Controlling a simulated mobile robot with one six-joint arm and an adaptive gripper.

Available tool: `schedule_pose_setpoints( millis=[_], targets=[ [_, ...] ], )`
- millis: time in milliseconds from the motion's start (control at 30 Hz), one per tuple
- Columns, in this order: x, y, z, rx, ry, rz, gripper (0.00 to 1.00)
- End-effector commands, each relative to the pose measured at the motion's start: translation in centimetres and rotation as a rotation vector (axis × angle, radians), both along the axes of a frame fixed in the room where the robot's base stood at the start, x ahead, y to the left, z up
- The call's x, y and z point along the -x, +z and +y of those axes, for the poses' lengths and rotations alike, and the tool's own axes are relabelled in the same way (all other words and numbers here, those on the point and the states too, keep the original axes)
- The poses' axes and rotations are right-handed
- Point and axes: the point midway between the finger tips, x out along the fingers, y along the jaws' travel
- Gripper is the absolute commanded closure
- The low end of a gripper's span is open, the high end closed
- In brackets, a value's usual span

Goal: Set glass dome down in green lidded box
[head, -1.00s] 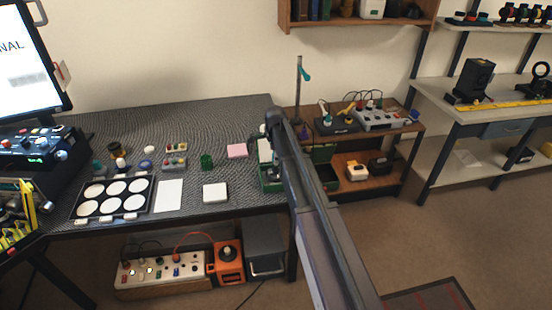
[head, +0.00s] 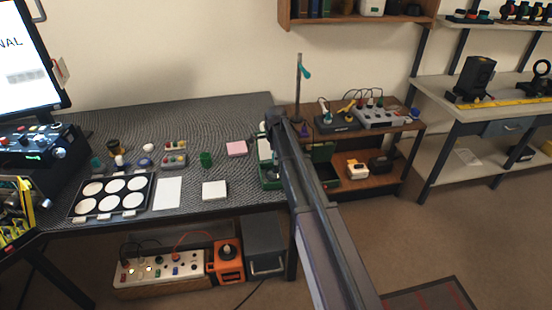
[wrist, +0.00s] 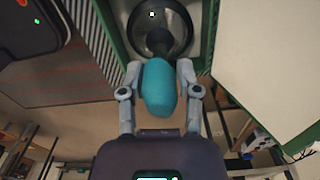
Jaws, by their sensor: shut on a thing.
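My gripper (wrist: 160,95) is shut on a teal bulb-shaped handle (wrist: 162,92) with a black stem and cup below it. Beyond the cup is a round, dark, see-through disc (wrist: 130,35) with a rim, which looks like the glass dome. It shows within the green-walled box (wrist: 98,40); whether it touches the bottom I cannot tell. The box's pale lid (wrist: 265,60) stands open at the right in the wrist view. In the head view the green box (head: 267,184) is at the table's right end, and my arm hides most of its inside.

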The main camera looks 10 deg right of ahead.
Motion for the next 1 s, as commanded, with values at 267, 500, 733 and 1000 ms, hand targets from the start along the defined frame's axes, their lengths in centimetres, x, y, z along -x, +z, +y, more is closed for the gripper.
schedule_pose_setpoints(
  millis=[267, 500, 733, 1000],
  targets=[
    [0.00, 0.00, 0.01, 0.000, 0.000, 0.000, 0.98],
    [0.00, -0.17, 0.02, 0.000, 0.000, 0.000, 0.98],
    [0.00, -0.37, 0.02, 0.000, 0.000, 0.000, 0.98],
    [0.00, -0.59, 0.02, 0.000, 0.000, 0.000, 0.98]
  ],
)
